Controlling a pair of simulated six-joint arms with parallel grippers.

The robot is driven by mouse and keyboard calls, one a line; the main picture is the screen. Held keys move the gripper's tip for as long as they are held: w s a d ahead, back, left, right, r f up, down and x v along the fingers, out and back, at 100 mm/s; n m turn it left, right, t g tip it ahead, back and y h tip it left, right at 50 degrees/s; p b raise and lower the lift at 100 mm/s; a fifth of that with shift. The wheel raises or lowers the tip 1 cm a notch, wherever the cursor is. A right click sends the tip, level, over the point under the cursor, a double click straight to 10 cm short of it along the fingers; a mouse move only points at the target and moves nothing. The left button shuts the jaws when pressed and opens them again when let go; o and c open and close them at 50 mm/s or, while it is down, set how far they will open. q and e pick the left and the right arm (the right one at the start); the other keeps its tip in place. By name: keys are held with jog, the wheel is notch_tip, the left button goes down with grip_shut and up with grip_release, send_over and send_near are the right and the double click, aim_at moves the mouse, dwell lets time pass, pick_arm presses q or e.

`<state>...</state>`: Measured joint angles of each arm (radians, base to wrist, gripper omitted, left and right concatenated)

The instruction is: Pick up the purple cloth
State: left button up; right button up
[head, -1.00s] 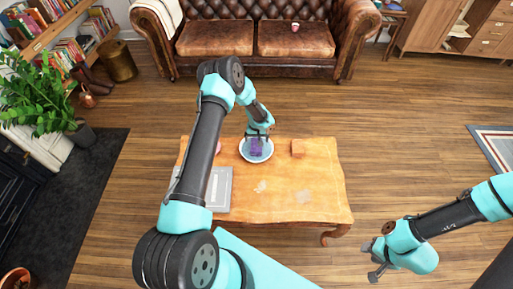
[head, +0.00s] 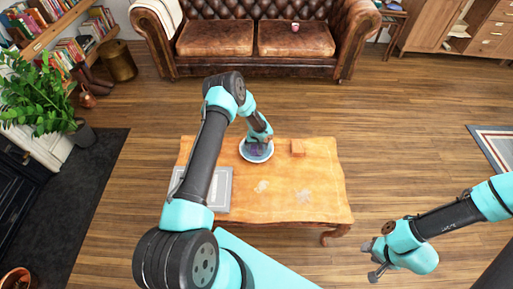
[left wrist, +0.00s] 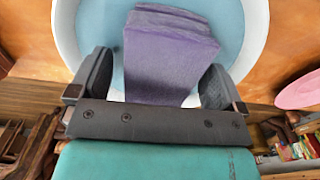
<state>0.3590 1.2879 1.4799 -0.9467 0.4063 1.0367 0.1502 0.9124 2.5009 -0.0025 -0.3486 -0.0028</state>
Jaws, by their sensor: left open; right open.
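The purple cloth (left wrist: 168,50) lies folded in a round bowl with a white rim (left wrist: 67,30) and a blue inside. In the head view the cloth (head: 256,152) is mostly hidden by my left gripper, and the bowl (head: 257,160) stands on the wooden table (head: 290,200). My left gripper (left wrist: 157,80) is open right over the cloth, with one finger on each side of it. I cannot tell whether the fingers touch it. My right gripper (head: 372,262) is open and empty, off the table's front right corner.
A small orange-brown block (head: 298,148) sits on the table right of the bowl. A grey flat item (head: 222,190) lies at the table's left, partly behind my left arm. A pink round item (left wrist: 300,92) is beside the bowl. The table's right half is mostly clear.

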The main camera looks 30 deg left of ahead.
dwell(0.4)
pick_arm(q)
jog(key=c, duration=1.1)
jog(key=shift+o, duration=0.2)
jog(key=shift+r, duration=0.15)
jog(key=shift+r, duration=1.6)
jog(key=s+d, duration=0.2)
jog(key=s, duration=0.2)
jog(key=s+d+r, duration=0.1)
jog(key=s+d, duration=0.2)
jog(key=s, duration=0.2)
jog(key=s+d, duration=0.3)
jog(key=s, duration=0.1)
jog(key=shift+s+d+r, duration=0.2)
jog(key=shift+s+r, duration=0.05)
jog(key=shift+s, duration=0.1)
jog(key=o, duration=0.4)
jog(key=shift+c, duration=1.4)
